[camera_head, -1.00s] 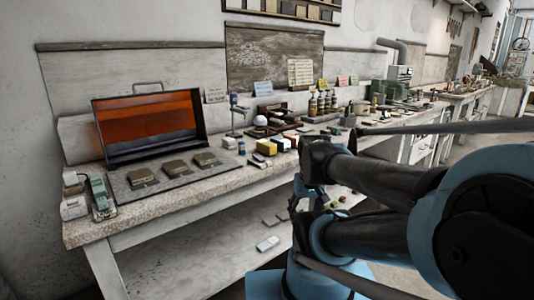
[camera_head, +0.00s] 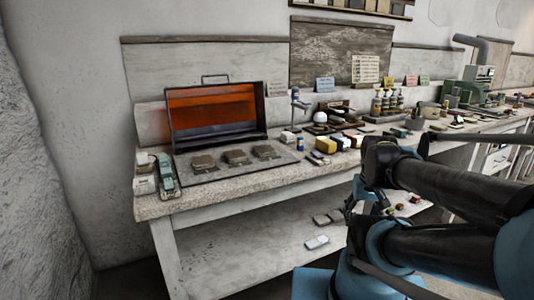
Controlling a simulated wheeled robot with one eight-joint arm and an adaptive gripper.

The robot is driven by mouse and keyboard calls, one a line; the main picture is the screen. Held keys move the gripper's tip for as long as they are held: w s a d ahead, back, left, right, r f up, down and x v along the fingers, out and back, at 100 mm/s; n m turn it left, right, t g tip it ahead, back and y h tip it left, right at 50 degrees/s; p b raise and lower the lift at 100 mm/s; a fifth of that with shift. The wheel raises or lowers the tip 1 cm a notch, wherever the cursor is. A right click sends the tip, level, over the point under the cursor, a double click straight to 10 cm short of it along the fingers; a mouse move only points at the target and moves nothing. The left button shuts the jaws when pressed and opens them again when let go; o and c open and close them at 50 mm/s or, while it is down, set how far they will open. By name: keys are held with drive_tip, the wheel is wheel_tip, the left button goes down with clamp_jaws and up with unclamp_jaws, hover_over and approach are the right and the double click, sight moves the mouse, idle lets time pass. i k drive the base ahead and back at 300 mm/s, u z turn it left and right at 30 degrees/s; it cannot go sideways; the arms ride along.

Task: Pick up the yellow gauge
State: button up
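No thing in view is clearly a gauge. A small yellow block-like thing (camera_head: 326,145) sits on the workbench (camera_head: 236,182), near its front edge, among small white, dark and coloured pieces. It is too small to tell whether it is the yellow gauge. A stand-like instrument (camera_head: 297,103) with a grey-blue head stands behind it. My dark and blue arm fills the right side, and the fingers of my gripper do not show. The arm hides part of the bench front and lower shelf.
A green device (camera_head: 167,178) lies at the left end. Bottles (camera_head: 385,101) stand farther right. A rough wall closes the left side.

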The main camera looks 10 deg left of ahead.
sight(326, 146)
drive_tip(key=u, duration=0.7)
drive_tip(key=k, duration=1.35)
drive_tip(key=z, duration=0.7)
drive_tip(key=i, duration=1)
